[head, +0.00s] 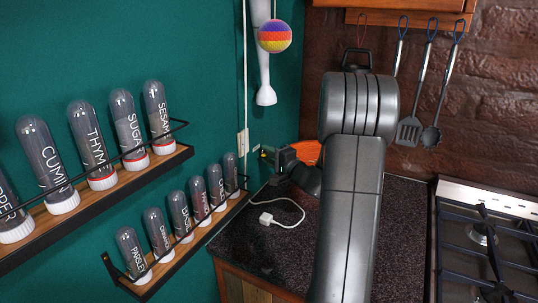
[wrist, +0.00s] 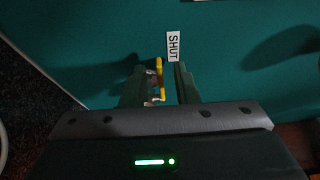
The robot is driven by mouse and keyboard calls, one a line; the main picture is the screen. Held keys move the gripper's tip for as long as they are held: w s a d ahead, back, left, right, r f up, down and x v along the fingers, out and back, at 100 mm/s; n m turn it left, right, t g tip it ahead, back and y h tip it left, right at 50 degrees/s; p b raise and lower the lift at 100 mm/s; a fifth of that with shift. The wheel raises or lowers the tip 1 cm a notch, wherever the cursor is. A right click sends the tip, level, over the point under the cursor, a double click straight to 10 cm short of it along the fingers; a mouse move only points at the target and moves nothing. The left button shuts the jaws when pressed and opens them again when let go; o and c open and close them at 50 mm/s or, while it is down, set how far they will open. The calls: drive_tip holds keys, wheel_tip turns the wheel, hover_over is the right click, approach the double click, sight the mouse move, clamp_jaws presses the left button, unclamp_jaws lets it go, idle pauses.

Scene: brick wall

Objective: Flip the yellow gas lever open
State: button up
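The yellow gas lever (wrist: 159,78) stands upright in the wrist view, in front of the green wall, with a brass-coloured fitting (wrist: 153,86) partly visible beside it. My gripper (wrist: 167,84) is open, with a finger on each side of the lever. The lever appears close to the left finger, with a gap to the right finger; whether it touches the left finger I cannot tell. A white label reading "SHUT" (wrist: 173,47) is just above the fingers. In the head view, my gripper (head: 272,158) is at the wall near the corner, and a small yellow bit of the lever (head: 263,152) shows there.
Two spice racks (head: 110,205) hang on the green wall at left. A white cable with a plug (head: 267,218) lies on the dark counter (head: 245,245). An orange object (head: 307,151) sits behind my arm. A gas stove (head: 490,240) is at right.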

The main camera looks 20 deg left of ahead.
clamp_jaws()
drive_tip(key=shift+w+d+f+g+b, duration=0.1)
drive_tip(key=shift+d+g+b, duration=0.1)
drive_tip(key=shift+g+b, duration=0.1)
drive_tip(key=shift+d+n+g+y+b, duration=0.25)
drive_tip(key=shift+n+g+y+b, duration=0.3)
drive_tip(key=shift+n+g, duration=0.15)
drive_tip(key=shift+w+d+n+g+b, duration=0.25)
drive_tip(key=shift+w+d+n+g, duration=0.25)
drive_tip(key=shift+n+g, duration=1.4)
drive_tip(key=shift+w+d+n+g+b, duration=0.2)
drive_tip(key=shift+w+d+n+g, duration=0.6)
drive_tip(key=shift+g, duration=1.9)
drive_tip(key=shift+d+n+g+b, duration=0.25)
drive_tip(key=shift+d+n+g, duration=0.1)
drive_tip(key=shift+n+g, duration=1.7)
drive_tip(key=shift+m+g, duration=0.25)
drive_tip(key=shift+g, duration=0.1)
